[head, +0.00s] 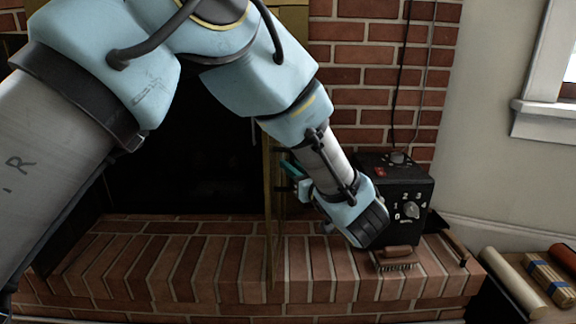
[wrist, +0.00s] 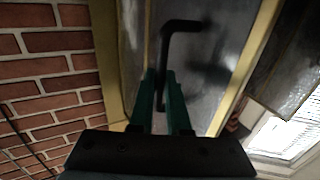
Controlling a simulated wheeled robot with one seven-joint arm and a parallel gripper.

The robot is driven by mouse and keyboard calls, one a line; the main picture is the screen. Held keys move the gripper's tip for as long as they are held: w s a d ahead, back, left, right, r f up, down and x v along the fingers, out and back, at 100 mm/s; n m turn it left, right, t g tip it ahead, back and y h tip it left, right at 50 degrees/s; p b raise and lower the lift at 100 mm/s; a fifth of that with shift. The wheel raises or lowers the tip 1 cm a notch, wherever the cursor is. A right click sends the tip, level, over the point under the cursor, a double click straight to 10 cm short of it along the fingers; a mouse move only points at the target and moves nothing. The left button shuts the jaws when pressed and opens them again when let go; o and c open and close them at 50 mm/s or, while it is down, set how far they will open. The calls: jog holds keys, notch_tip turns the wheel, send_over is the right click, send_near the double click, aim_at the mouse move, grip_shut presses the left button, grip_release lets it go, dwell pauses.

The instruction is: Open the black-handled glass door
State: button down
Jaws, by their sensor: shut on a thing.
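The glass door (wrist: 210,85) has a pale brass frame and fills the middle of the wrist view. Its black handle (wrist: 180,25) is a bent bar standing off the glass. My gripper (wrist: 161,75) has its two green fingers shut around the handle. In the head view, the door's brass edge (head: 268,220) shows as a narrow upright strip over the hearth, seen nearly edge-on, so the door appears swung outward. My gripper (head: 290,170) is just right of that strip, partly hidden by my wrist. The handle is hard to make out there.
The dark firebox opening (head: 180,165) lies left of the door. A black control box (head: 403,195) with a dial and a wooden brush (head: 396,258) sit on the brick hearth (head: 180,265) close to my wrist. Rolls (head: 510,280) lie at lower right.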

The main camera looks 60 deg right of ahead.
jog(key=shift+w+r, duration=0.1)
jog(key=c, duration=0.9)
grip_release()
jog(key=p+v, duration=0.3)
jog(key=v, duration=0.8)
